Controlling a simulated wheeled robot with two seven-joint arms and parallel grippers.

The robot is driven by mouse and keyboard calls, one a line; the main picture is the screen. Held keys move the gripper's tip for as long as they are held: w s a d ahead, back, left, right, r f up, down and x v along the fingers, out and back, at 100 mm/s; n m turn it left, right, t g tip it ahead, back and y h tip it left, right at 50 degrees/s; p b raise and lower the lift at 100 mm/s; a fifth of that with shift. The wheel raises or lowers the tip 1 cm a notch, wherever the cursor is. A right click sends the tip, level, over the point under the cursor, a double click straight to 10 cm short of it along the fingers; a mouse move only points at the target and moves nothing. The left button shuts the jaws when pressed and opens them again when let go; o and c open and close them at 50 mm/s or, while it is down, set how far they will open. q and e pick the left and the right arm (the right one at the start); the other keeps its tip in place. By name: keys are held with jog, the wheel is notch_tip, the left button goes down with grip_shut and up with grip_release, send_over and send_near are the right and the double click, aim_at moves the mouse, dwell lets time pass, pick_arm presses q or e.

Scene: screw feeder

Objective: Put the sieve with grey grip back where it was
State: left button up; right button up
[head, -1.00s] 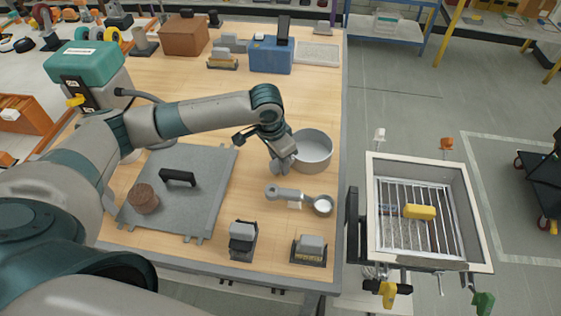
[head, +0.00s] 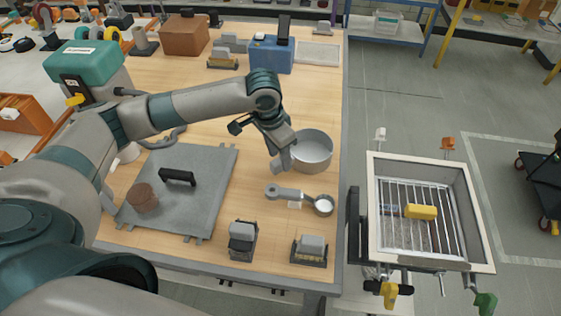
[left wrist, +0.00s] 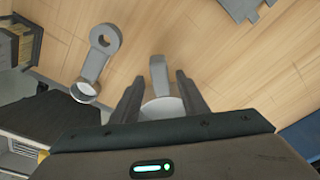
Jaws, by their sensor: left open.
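The sieve (head: 315,152), a round grey metal bowl, stands on the wooden table near its right edge. In the left wrist view, its grey grip (left wrist: 157,68) sticks out between my fingers and part of its pale bowl (left wrist: 162,109) shows behind them. My left gripper (head: 280,166) is at the grip side of the bowl, and in the wrist view (left wrist: 158,82) its fingers stand apart on either side of the grip. In the head view the gripper hides most of the grip. Whether a finger touches it I cannot tell. My right gripper is out of view.
A small scoop (head: 321,205) with a ringed grey handle lies just in front of the sieve. A grey plate (head: 205,200) with a black handle and a brown cylinder (head: 142,198) is left. Two small holders stand at the front edge. A wire-rack tray (head: 480,215) stands right of the table.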

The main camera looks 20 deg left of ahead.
pick_arm(q)
jog(key=r, duration=0.4)
jog(key=s+r+b, duration=0.1)
jog(key=r, duration=0.2)
jog(key=shift+a, duration=0.25)
jog(key=shift+s+a+r, duration=0.1)
jog(key=shift+r, duration=0.5)
dwell(0.4)
